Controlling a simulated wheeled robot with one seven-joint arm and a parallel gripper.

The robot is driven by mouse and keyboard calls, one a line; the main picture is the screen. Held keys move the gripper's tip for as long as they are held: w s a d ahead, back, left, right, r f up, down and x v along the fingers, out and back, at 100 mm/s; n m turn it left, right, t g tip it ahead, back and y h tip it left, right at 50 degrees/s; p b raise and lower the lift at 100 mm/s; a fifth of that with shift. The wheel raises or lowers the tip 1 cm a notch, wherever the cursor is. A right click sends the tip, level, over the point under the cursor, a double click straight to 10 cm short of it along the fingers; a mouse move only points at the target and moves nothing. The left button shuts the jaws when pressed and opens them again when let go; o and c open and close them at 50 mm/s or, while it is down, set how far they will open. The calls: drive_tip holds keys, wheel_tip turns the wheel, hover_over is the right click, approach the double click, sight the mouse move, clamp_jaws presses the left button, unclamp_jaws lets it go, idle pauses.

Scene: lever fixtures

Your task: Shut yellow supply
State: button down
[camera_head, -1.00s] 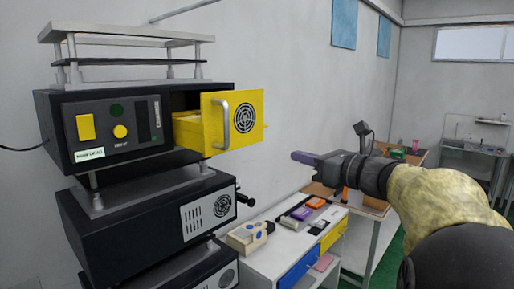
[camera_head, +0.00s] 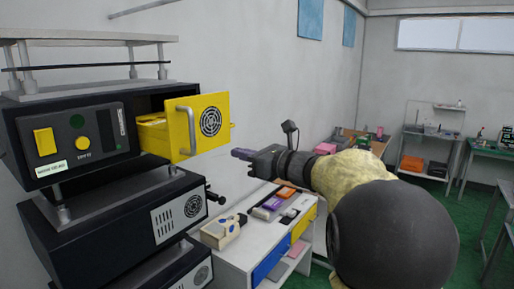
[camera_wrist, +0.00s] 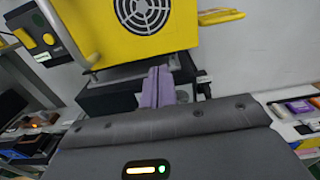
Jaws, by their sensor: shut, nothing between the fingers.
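The yellow supply (camera_head: 198,124) is a yellow drawer-like unit pulled out of the black device (camera_head: 75,135) at the left. Its front has a grey bar handle and a round black fan grille, and it stands open. In the wrist view, the yellow front (camera_wrist: 140,25) fills the upper middle. My gripper (camera_head: 240,154) is to the right of the yellow front, apart from it, pointing left. Its purple fingers (camera_wrist: 158,85) are together and empty, below the yellow front in the wrist view.
More black units stand below the device (camera_head: 140,215), one with a side knob. A white table (camera_head: 235,255) with a cream meter (camera_head: 222,232) and small coloured boxes stands below my gripper. A grey wall lies behind. Benches stand at the far right.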

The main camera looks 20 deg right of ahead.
sight(215, 147)
drive_tip(key=p+x, duration=0.3)
drive_tip(key=x, duration=0.2)
drive_tip(key=shift+r, duration=0.2)
drive_tip(key=shift+w+a+f+p, duration=0.2)
drive_tip(key=shift+w+a+p, duration=0.15)
drive_tip(key=shift+w, duration=0.2)
